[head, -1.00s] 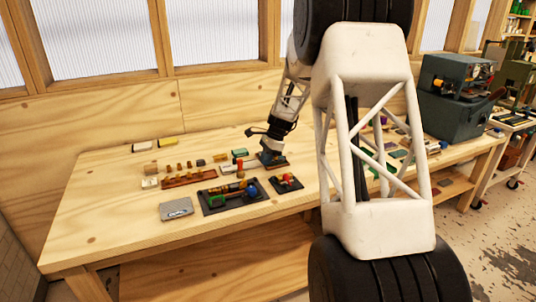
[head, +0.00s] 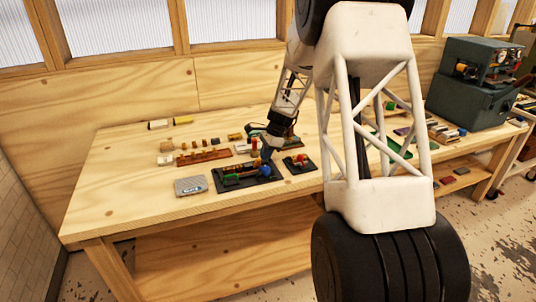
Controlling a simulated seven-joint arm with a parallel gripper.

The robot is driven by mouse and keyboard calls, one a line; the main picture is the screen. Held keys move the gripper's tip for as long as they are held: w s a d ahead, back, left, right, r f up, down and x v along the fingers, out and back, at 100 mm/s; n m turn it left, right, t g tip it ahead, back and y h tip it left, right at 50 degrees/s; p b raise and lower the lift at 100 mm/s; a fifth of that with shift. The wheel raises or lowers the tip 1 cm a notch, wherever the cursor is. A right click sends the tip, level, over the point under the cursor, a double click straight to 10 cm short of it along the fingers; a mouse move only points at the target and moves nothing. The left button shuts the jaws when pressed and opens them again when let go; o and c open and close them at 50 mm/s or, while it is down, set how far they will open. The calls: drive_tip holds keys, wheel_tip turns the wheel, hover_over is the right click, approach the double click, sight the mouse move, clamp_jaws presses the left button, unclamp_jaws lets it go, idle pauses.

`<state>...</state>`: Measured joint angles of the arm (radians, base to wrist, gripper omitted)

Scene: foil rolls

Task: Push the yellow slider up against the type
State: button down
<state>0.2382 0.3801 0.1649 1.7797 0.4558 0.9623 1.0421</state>
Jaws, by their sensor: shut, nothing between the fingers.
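The yellow slider and the type are too small to tell apart for sure among these parts. My gripper (head: 267,154) points down at the right end of this tray, close above or at its parts. It is shut and empty. Whether its tip touches anything cannot be told.
A grey plate (head: 190,186) lies left. A brown rack (head: 204,157) with small blocks stands behind. Yellow and white rolls lie at the back. The bench's left side is clear.

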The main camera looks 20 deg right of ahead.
drive_tip(key=shift+a, duration=1.45)
drive_tip(key=shift+d, duration=0.45)
drive_tip(key=d, duration=0.3)
drive_tip(key=v, duration=1)
drive_tip(key=shift+d, duration=0.1)
drive_tip(key=shift+w+d, duration=0.2)
drive_tip(key=shift+d, duration=0.25)
